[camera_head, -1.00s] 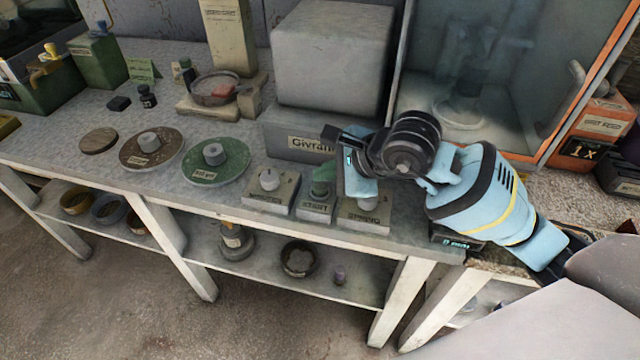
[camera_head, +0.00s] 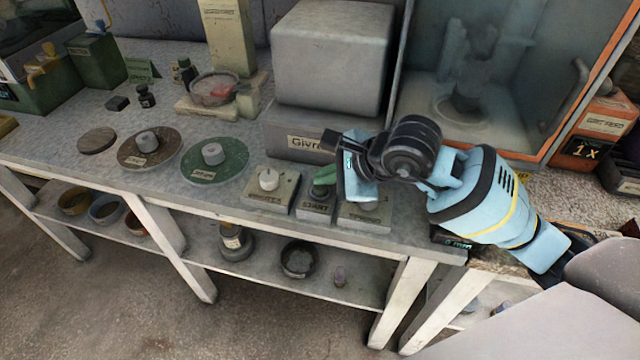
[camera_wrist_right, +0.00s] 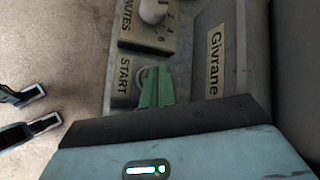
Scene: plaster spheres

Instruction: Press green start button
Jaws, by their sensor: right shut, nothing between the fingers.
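The green start button (camera_head: 321,183) stands up from a small grey block marked START (camera_head: 315,208) at the bench's front. In the right wrist view the green button (camera_wrist_right: 155,90) rises beside the START label, its lower end cut off by my gripper's dark edge. My right gripper (camera_head: 352,186) is shut and empty, pointing down just right of the button. Its fingertips are hidden, so I cannot tell whether they touch the button. At the wrist view's left edge are two dark, pale-edged prongs, possibly my left gripper (camera_wrist_right: 38,108); the head view does not show it.
A block with a pale knob (camera_head: 268,179) stands left of START, and another block (camera_head: 364,222) lies under my right gripper. Behind is the grey Givrane machine (camera_head: 330,60). A glass-fronted cabinet (camera_head: 510,80) is behind my right arm. Green (camera_head: 214,171) and brown discs (camera_head: 150,160) lie farther left.

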